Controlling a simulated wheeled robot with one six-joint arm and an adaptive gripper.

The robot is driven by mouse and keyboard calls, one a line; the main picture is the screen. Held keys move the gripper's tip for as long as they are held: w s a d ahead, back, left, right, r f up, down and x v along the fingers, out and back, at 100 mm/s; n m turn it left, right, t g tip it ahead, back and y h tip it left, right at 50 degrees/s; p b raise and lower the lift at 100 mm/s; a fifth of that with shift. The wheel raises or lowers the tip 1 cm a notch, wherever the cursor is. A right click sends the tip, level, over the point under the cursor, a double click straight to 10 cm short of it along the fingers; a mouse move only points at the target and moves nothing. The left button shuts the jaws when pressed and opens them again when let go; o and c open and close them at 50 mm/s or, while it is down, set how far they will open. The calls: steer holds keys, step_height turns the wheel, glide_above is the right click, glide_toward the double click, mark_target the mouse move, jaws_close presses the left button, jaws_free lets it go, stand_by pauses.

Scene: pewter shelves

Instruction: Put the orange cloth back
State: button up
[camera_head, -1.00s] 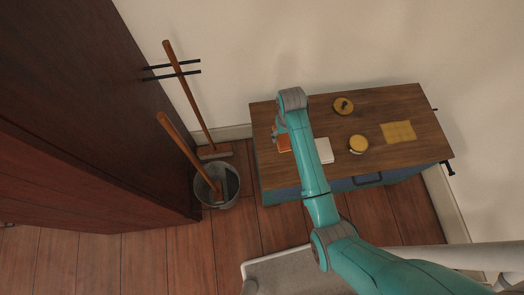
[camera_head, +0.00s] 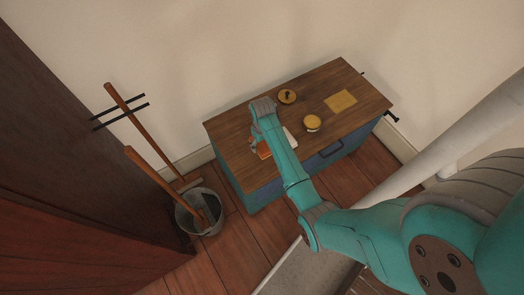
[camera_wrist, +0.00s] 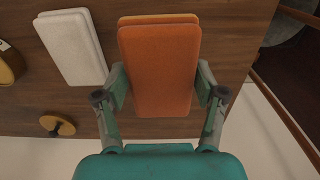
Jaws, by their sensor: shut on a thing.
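The orange cloth (camera_wrist: 158,75) is a folded, thick rectangular pad between the two fingers of my gripper (camera_wrist: 160,88) in the wrist view. My gripper is shut on it, with one finger against each long side. In the head view the orange cloth (camera_head: 264,150) shows partly beside my arm, at the left part of the wooden cabinet top (camera_head: 235,129). My gripper (camera_head: 256,146) is low over that top there, mostly hidden by my arm. I cannot tell whether the cloth touches the wood.
A white folded cloth (camera_wrist: 71,48) lies close beside the orange one. A yellow cloth (camera_head: 341,101), a round yellow-topped item (camera_head: 312,122) and a knobbed disc (camera_head: 287,96) are on the cabinet top. A bucket (camera_head: 203,216) and broom (camera_head: 135,118) stand left.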

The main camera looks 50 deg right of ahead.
mark_target(262, 143)
steer(key=shift+d+f, duration=0.1)
steer(key=shift+f, duration=2.9)
steer(key=shift+f, duration=0.1)
steer(key=o, duration=1.1)
step_height(262, 143, up, 12)
steer(key=shift+r, duration=0.15)
